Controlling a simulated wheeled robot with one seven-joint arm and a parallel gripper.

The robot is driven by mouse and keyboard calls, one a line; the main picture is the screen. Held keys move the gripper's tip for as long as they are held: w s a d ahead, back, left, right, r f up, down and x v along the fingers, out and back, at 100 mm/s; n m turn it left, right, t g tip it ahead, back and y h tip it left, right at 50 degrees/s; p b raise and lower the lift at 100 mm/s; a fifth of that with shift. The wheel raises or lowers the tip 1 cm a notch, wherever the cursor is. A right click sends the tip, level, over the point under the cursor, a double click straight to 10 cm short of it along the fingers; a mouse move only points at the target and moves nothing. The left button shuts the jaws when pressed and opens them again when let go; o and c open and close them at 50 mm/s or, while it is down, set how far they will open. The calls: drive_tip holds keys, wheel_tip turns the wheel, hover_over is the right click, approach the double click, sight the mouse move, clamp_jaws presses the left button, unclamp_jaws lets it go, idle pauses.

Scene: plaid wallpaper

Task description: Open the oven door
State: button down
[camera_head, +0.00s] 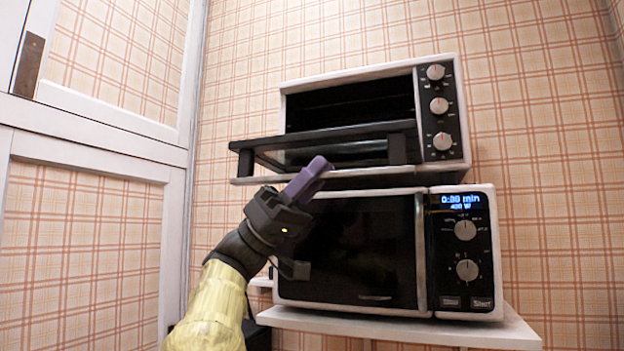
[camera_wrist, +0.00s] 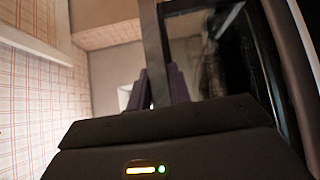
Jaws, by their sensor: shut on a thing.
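The upper appliance is a small white oven (camera_head: 465,115) with a dark cavity and three knobs on its right side. Its black-framed glass door (camera_head: 325,133) is swung down and out, close to level, so the cavity shows above it. My gripper (camera_head: 312,172) is at the middle of the door's front, its purple fingers shut on the dark front bar of the door. Whether this bar is the handle or the frame edge is hard to tell. In the wrist view the dark door bar (camera_wrist: 154,45) runs down to between the fingers (camera_wrist: 158,88).
A white microwave (camera_head: 350,250) with a lit display stands directly under the oven, on a white shelf (camera_head: 400,328). My forearm passes in front of its left side. A white panelled partition (camera_head: 90,140) stands at the left. The space in front of the microwave's right side is free.

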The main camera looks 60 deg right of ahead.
drive_tip(key=shift+w+h, duration=0.2)
drive_tip(key=shift+h, duration=0.1)
drive_tip(key=c, duration=1.3)
unclamp_jaws()
drive_tip(key=shift+w, duration=0.15)
drive_tip(key=shift+s, duration=0.2)
drive_tip(key=b+v, duration=0.1)
drive_tip(key=v, duration=1.6)
drive_tip(key=shift+w+f, duration=0.2)
drive_tip(key=shift+w, duration=0.2)
